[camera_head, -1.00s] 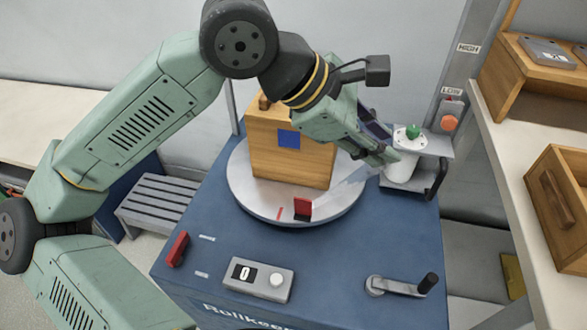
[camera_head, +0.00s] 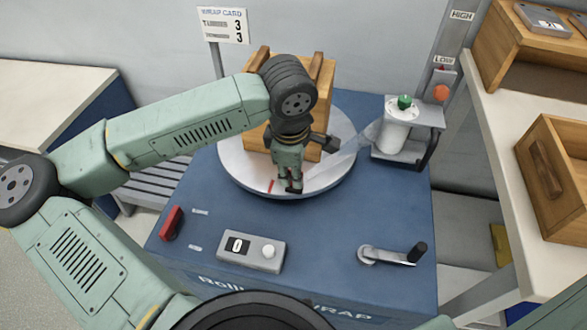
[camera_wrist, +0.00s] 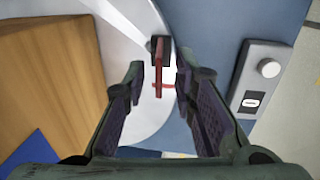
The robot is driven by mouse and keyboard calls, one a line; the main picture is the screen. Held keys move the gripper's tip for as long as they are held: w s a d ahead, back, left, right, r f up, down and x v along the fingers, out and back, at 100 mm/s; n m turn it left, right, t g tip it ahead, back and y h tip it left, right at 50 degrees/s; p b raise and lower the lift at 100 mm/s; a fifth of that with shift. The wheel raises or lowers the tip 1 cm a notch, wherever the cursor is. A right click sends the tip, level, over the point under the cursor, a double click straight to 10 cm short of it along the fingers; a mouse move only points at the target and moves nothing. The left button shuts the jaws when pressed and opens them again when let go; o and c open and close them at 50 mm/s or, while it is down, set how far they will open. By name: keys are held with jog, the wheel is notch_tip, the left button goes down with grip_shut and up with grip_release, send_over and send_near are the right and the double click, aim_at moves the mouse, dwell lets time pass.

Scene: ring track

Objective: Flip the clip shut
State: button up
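The clip is at the near rim of the round turntable (camera_head: 238,178). In the wrist view its red flap (camera_wrist: 159,67) and dark base (camera_wrist: 153,45) show between my fingertips; the flap appears to stand up. My gripper (camera_head: 290,188) points down over the rim and hides most of the clip in the head view. In the wrist view my gripper (camera_wrist: 160,75) is open, with one finger on each side of the flap. I cannot tell whether either finger touches it. Clear film (camera_head: 338,164) runs from the white roll (camera_head: 392,136) towards the clip.
A wooden crate (camera_head: 318,100) stands on the turntable, behind my gripper. A counter box (camera_head: 250,249) reading 0, a red switch (camera_head: 171,223) and a crank (camera_head: 395,254) are on the blue machine top. A wooden drawer box (camera_head: 560,190) sits at right.

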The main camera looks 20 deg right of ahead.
jog(key=shift+f, duration=0.4)
jog(key=shift+c, duration=0.2)
grip_shut()
